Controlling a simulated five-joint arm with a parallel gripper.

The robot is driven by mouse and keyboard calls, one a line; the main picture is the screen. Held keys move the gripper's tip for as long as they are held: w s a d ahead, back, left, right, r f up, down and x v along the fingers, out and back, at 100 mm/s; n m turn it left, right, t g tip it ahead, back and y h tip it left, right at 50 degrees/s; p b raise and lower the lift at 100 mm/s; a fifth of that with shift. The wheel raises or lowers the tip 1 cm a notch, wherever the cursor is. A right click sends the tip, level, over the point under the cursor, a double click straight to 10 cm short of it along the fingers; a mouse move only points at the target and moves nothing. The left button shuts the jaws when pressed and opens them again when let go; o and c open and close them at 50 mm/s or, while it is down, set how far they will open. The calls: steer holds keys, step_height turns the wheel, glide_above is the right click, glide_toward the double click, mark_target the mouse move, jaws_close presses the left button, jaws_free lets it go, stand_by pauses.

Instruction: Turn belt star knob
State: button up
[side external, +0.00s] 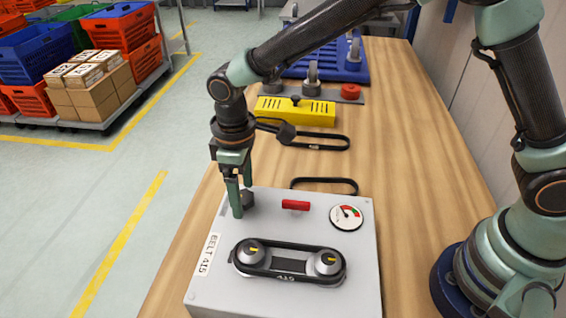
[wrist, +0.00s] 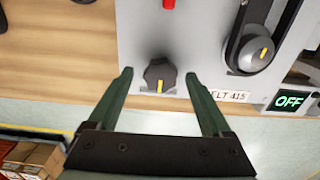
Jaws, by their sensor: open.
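The star knob (wrist: 160,76) is dark grey with a yellow mark and sits on the grey belt box (side external: 205,295). In the side view the knob (side external: 248,198) is partly hidden behind a finger, near the box's far left corner. My gripper (wrist: 157,85) is open, with one finger on each side of the knob. Gaps show between the knob and both fingers in the wrist view. In the side view my gripper (side external: 240,199) points down at the knob. I cannot tell whether the fingertips reach fully down to its height.
On the box are a red handle (side external: 296,205), a dial gauge (side external: 346,216) and a belt (side external: 290,274) around two pulleys. A green OFF display (wrist: 290,100) shows beside it. Behind lie loose black belts (side external: 325,186) and a yellow block (side external: 297,112). Bare wood (side external: 420,180) lies to the right.

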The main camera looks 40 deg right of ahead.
jaws_close()
steer(key=shift+m, duration=0.4)
steer(key=m, duration=1.2)
steer(key=shift+m, duration=0.4)
stand_by(0.5)
jaws_free()
